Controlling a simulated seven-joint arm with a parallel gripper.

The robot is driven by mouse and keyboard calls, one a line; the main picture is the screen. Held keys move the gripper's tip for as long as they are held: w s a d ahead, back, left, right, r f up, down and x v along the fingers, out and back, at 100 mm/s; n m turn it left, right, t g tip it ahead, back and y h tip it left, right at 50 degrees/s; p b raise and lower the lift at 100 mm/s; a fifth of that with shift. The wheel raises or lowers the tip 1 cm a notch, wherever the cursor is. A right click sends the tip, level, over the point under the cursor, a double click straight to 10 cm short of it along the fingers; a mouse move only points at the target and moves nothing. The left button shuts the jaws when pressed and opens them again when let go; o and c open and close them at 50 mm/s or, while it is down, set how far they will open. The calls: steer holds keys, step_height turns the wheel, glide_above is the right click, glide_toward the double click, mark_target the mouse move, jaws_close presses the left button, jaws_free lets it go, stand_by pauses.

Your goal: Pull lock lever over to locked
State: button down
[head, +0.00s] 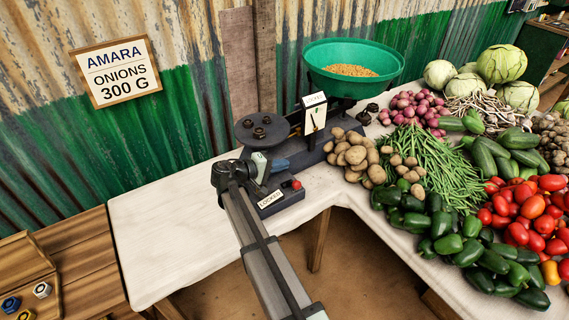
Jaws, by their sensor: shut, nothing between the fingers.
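A dark balance (322,150) stands on the white-covered table, with a round plate at its left end and a green pan (352,56) of grain at its right. A red knob (296,184), seemingly the lock lever's end, shows at the front right of its base. A white label (270,199) reading "LOCKED" is on the base's front, left of the knob. My gripper (279,164) is shut and empty, just in front of the plate and up-left of the knob. My wrist hides part of the base. I cannot tell whether the fingers touch the lever.
Weights (260,128) sit on the plate. A white card (314,113) stands upright mid-balance. Potatoes (352,152) lie close on the right, with more vegetables beyond. The white cloth (160,235) is clear at left. A sign (116,72) hangs on the corrugated wall.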

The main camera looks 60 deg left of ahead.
steer(key=s, duration=0.1)
steer(key=s+r, duration=0.1)
steer(key=s, duration=0.1)
steer(key=shift+a+r, duration=0.3)
steer(key=shift+r, duration=0.1)
steer(key=shift+s+d, duration=0.1)
stand_by(0.4)
